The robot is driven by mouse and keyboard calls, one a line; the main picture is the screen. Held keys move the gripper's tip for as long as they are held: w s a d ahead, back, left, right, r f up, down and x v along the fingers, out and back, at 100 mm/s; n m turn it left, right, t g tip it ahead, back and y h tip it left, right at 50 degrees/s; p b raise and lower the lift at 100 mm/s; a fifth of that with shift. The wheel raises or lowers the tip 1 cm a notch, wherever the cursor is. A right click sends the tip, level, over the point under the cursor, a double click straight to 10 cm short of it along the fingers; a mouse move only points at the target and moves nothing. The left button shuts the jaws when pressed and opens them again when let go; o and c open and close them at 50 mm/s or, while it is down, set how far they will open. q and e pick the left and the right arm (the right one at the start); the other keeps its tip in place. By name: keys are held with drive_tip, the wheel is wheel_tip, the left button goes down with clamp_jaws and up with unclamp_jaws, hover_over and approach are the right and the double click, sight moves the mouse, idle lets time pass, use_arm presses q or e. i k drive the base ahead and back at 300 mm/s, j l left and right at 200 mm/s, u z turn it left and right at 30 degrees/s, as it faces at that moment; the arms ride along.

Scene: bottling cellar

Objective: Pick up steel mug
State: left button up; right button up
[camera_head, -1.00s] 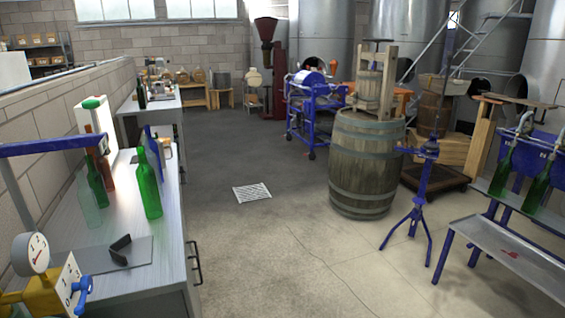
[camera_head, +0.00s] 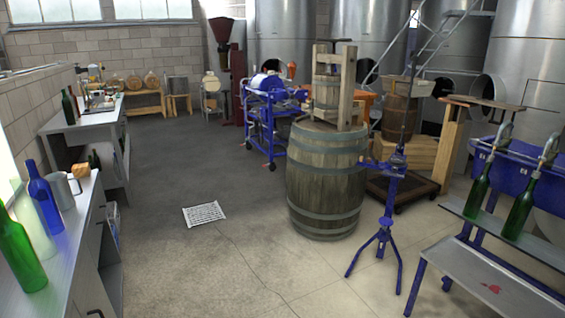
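A grey metal mug (camera_head: 61,192), which looks like the steel mug, stands on the near left counter (camera_head: 75,245). Its handle points right. A blue bottle (camera_head: 43,205) stands just in front of it and hides part of its left side. A small orange-brown block (camera_head: 81,171) is behind the mug at the counter's far end. Neither of my grippers is in view.
A green bottle (camera_head: 20,250) stands nearer on the counter, beside a pale see-through one. A large barrel (camera_head: 326,185) and a blue stand (camera_head: 382,220) are farther right.

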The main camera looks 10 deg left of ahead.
sight(59, 181)
drive_tip(key=i+u, duration=0.45)
drive_tip(key=i+l+u, duration=0.25)
drive_tip(key=i+u, duration=0.25)
drive_tip(key=k, duration=0.1)
